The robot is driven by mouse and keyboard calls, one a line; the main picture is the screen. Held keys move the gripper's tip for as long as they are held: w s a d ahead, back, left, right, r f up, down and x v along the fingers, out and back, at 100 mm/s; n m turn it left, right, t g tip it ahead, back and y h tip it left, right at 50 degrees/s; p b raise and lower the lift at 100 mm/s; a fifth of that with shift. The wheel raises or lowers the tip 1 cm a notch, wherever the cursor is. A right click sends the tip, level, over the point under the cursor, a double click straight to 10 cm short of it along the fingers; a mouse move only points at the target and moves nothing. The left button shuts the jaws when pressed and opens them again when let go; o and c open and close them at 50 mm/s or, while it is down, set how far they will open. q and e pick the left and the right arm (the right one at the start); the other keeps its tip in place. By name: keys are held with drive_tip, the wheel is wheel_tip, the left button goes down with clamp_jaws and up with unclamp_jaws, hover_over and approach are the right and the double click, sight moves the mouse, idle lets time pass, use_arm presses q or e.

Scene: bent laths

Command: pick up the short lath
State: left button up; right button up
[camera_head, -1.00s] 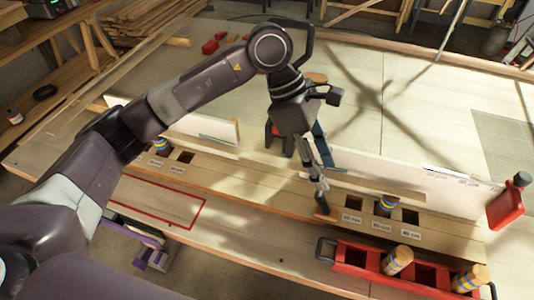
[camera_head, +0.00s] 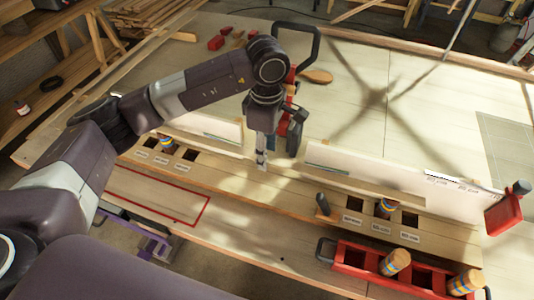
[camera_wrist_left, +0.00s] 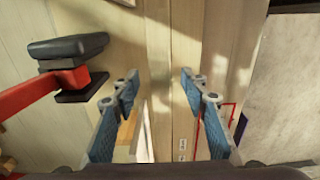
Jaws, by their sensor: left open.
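My left gripper (camera_head: 262,166) is open and empty, pointing down over the bench between the two labelled hole blocks. In the left wrist view its two fingers (camera_wrist_left: 160,88) stand apart with bare planks between them. A pale lath (camera_head: 365,186) lies along the front of the right white board. Another pale strip (camera_head: 208,146) lies before the left white board. In the wrist view a pale wooden end (camera_wrist_left: 126,132) shows partly behind the left finger. I cannot tell which piece is the short lath. My right gripper is not in view.
A red and black clamp (camera_wrist_left: 68,72) stands close beside the gripper. A dark handle (camera_head: 322,203) stands by the right hole block. A red tray (camera_head: 345,262) with striped cylinders is at the front right. A red outlined area (camera_head: 207,212) is bare.

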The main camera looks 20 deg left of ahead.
use_arm(q)
drive_tip(key=shift+d+f, duration=0.1)
drive_tip(key=shift+f, duration=0.05)
drive_tip(key=shift+c, duration=0.6)
clamp_jaws()
